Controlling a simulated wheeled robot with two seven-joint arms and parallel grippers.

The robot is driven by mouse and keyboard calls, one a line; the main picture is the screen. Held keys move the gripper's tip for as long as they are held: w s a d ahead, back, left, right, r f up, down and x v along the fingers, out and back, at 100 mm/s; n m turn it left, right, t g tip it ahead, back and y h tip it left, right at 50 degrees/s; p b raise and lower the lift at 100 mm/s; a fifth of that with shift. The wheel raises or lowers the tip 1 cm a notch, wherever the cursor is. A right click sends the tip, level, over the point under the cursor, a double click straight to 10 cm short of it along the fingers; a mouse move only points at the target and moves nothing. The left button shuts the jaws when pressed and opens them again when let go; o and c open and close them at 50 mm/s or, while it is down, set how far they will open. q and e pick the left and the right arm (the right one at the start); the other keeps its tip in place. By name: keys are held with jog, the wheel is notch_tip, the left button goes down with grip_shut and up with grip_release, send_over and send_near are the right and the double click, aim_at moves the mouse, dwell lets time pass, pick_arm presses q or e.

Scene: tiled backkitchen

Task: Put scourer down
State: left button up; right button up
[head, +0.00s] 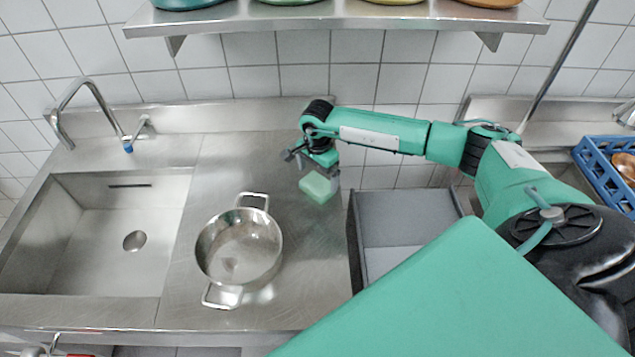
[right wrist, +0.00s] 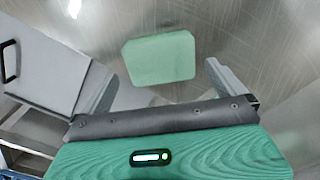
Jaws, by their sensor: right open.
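The scourer (head: 318,188) is a pale green block on the steel worktop, right of the pot. In the right wrist view the scourer (right wrist: 160,58) lies just beyond and between the fingertips, with a gap to each finger. My right gripper (head: 314,167) is open close above it and holds nothing. Its two grey fingers also show in the right wrist view, where the gripper (right wrist: 162,76) is spread wide. My left gripper is not in view.
A steel pot (head: 239,248) with two handles stands left of the scourer. A sink (head: 95,230) with a tap (head: 88,100) is farther left. A grey open box (head: 400,225) stands to the right. A shelf (head: 335,17) hangs above; a blue crate (head: 603,170) is at far right.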

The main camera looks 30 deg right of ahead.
aim_at(317, 184)
notch_tip(317, 184, up, 9)
jog(key=b, duration=0.3)
jog(key=shift+f, duration=0.15)
dwell(0.3)
